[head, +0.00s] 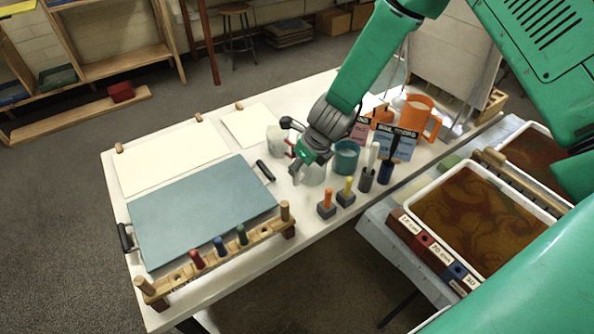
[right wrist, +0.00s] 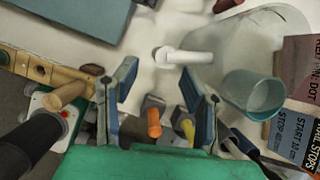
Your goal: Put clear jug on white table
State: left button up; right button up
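The clear jug (head: 313,175) shows partly behind my right gripper in the head view, beside a teal cup (head: 346,157). It appears to stand on the white table (head: 300,222). In the right wrist view the clear jug (right wrist: 238,45) is a large translucent shape at upper right, with a pale handle-like bar reaching left and the teal cup (right wrist: 253,93) in front. My right gripper (head: 292,148) is low over the table at the jug. In the right wrist view its fingers (right wrist: 160,90) are spread, with nothing between the tips. My left gripper is not in view.
Orange- and yellow-handled tools (head: 327,200) stand near the gripper. A blue board (head: 200,210), a peg rack (head: 225,248) and white sheets (head: 165,158) cover the left side. An orange jug (head: 418,117) stands behind. Marbling trays (head: 470,210) lie at right.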

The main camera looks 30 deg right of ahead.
jog(key=a+v, duration=0.1)
jog(key=v, duration=0.6)
jog(key=s+f+n+g, duration=0.1)
jog(key=s+f+n, duration=0.3)
jog(key=s+n, duration=0.6)
jog(key=s+f+n+g, duration=0.1)
jog(key=s+f+n, duration=0.4)
jog(key=s+n, duration=0.5)
jog(key=s+a+f+n+g+h, duration=0.1)
jog(key=s+f+n, duration=0.4)
jog(key=s+n, duration=0.5)
jog(key=n, duration=0.3)
jog(key=shift+g, duration=0.3)
notch_tip(320, 180, down, 10)
jog(key=b, duration=0.9)
jog(key=shift+f+b, duration=0.15)
jog(key=shift+b, duration=0.2)
jog(key=shift+w, duration=0.1)
